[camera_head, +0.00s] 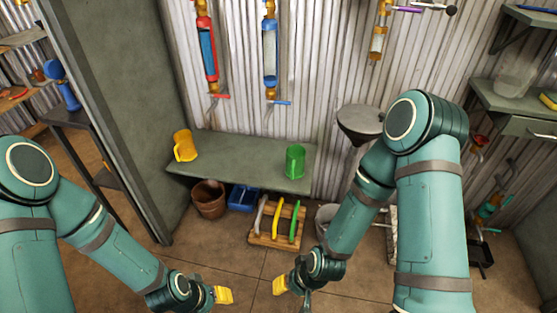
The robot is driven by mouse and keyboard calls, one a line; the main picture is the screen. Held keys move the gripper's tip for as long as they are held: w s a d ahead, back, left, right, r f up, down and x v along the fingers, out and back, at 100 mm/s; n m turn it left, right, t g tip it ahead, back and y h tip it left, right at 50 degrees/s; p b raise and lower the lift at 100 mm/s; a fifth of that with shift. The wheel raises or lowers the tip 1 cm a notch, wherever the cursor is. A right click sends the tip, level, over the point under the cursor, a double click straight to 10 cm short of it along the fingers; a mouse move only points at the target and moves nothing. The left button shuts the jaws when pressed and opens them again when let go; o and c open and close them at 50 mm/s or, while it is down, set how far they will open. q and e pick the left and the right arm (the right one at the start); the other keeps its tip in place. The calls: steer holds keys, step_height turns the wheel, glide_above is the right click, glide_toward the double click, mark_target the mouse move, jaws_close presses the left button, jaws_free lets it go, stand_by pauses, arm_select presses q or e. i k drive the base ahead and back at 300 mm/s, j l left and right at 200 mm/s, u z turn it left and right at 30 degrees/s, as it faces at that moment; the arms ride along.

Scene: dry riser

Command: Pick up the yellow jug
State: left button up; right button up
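The yellow jug (184,146) stands upright on the left part of a grey-green bench (235,165) against the corrugated wall. Its handle is toward the lower left. My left gripper (224,295) is low over the floor in front of the bench, well apart from the jug. My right gripper (280,285) is also low, just right of the left one, and apart from the jug. Only yellow finger parts show on each gripper, so their opening is unclear. Nothing is visibly held.
A green jug (295,161) stands at the bench's right end. Below are a brown pot (208,198), a blue box (243,198) and a wooden rack (277,239). A grey partition (115,110) borders the left. The bench top between the jugs is clear.

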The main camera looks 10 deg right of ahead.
mark_target(186, 146)
steer(key=i+j, duration=0.2)
steer(key=i, duration=0.25)
steer(key=i+j, duration=0.15)
steer(key=i, duration=0.3)
steer(key=i+j+z, duration=0.1)
steer(key=i, duration=0.35)
steer(key=i+j, duration=0.35)
steer(key=i+l, duration=0.05)
steer(key=i, duration=0.05)
